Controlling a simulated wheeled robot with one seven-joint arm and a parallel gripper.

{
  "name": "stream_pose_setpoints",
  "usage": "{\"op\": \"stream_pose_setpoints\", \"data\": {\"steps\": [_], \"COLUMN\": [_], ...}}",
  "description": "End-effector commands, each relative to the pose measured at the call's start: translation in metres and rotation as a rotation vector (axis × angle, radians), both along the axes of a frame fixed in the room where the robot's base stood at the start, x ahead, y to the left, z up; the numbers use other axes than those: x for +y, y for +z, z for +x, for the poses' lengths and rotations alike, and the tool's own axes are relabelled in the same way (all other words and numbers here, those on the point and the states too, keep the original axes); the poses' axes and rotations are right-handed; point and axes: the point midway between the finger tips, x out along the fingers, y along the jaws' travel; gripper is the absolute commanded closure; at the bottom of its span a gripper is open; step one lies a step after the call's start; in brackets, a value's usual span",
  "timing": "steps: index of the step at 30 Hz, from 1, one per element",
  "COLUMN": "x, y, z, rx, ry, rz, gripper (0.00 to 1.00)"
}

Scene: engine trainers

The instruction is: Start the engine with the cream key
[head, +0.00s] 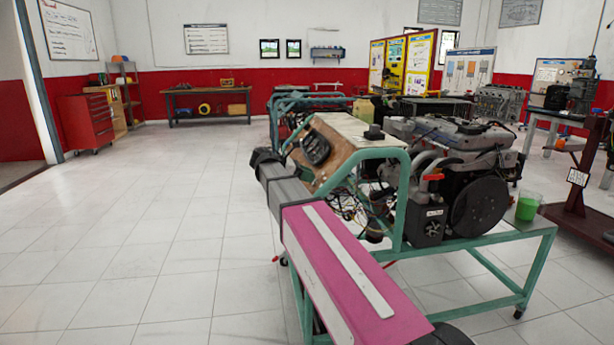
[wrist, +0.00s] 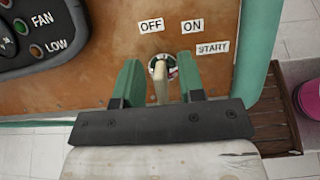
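The cream key (wrist: 159,84) sits in the round ignition switch (wrist: 154,66) on the brown panel (wrist: 90,82) in the wrist view. It stands nearly upright, its top toward the OFF label (wrist: 151,25). The ON label (wrist: 192,24) and START label (wrist: 213,47) are to its right. My gripper (wrist: 158,80) is open, with one green finger on each side of the key and a gap on both sides. In the head view the panel (head: 328,172) is on the engine trainer; the key and my fingertips cannot be made out there.
A black control cluster (wrist: 40,32) with FAN and LOW markings is left of the switch. A green frame tube (wrist: 252,50) runs along the panel's right edge. The engine (head: 455,150) and a green-filled beaker (head: 527,207) are right of the panel. The floor at left is clear.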

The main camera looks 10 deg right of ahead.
Motion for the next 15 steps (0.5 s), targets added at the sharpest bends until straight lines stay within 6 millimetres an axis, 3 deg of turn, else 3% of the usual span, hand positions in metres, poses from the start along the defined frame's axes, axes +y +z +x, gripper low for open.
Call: {"op": "stream_pose_setpoints", "data": {"steps": [3, 7, 15], "x": [0.0002, 0.0002, 0.0004], "y": [0.0001, 0.0, 0.0002], "z": [0.0001, 0.0001, 0.0001], "rx": [0.0, 0.0, -0.006], "ry": [0.0, 0.0, -0.006], "rz": [0.0, 0.0, 0.0], "gripper": [0.64, 1.0, 1.0]}}
